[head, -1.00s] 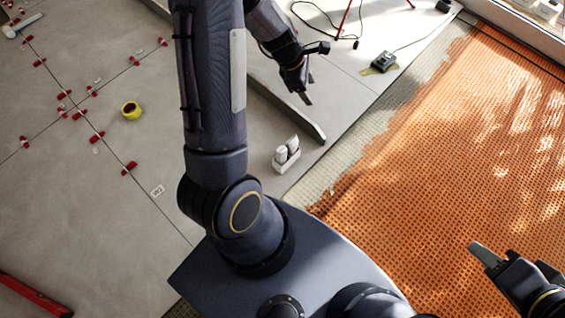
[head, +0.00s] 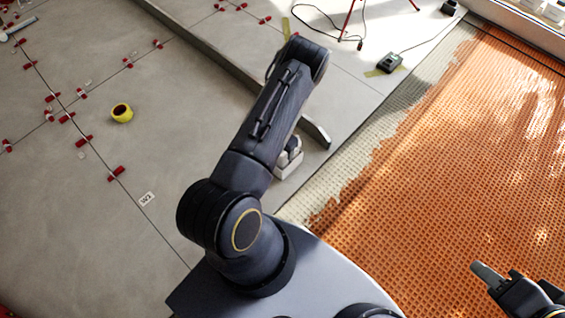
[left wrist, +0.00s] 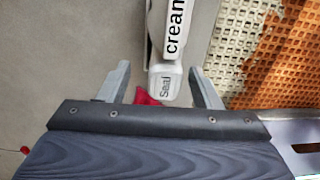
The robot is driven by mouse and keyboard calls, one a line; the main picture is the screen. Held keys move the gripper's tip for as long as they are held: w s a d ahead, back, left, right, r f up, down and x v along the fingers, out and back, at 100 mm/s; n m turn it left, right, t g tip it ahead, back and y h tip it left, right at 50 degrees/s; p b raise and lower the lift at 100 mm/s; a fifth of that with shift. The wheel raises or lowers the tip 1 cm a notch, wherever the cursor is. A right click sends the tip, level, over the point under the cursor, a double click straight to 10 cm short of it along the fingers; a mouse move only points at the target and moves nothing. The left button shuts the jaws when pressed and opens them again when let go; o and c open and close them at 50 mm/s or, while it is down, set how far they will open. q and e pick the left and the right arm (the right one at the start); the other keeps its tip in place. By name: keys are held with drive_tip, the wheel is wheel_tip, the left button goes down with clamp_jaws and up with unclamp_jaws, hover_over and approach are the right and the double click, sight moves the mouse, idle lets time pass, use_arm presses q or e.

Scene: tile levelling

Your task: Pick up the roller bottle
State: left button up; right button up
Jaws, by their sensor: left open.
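A small white caddy (head: 288,170) stands on the grey floor near the edge of the orange mat in the head view, partly covered by my left arm. Small white containers show in it. I cannot tell for sure which is the roller bottle. My left gripper (left wrist: 163,88) is open around the "Seal" piece without visible grip; the arm hides it in the head view. My right gripper (head: 498,277) hangs over the orange mat.
An orange waffle mat (head: 460,160) covers the right. A long grey bar (head: 215,65) runs behind the caddy. Yellow tape (head: 122,112) and several red clips (head: 117,174) lie on the left tiles. A red piece (left wrist: 146,97) shows between the left fingers.

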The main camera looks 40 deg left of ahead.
sight(283, 162)
use_arm(q)
drive_tip(key=f, duration=0.1)
drive_tip(key=f+b, duration=0.1)
drive_tip(key=f, duration=0.2)
drive_tip(key=shift+s+d+b, duration=0.25)
drive_tip(key=shift+s+b, duration=0.15)
drive_tip(key=shift+f, duration=0.4)
drive_tip(key=shift+c, duration=0.2)
drive_tip(key=shift+r, duration=0.1)
drive_tip(key=c, duration=1)
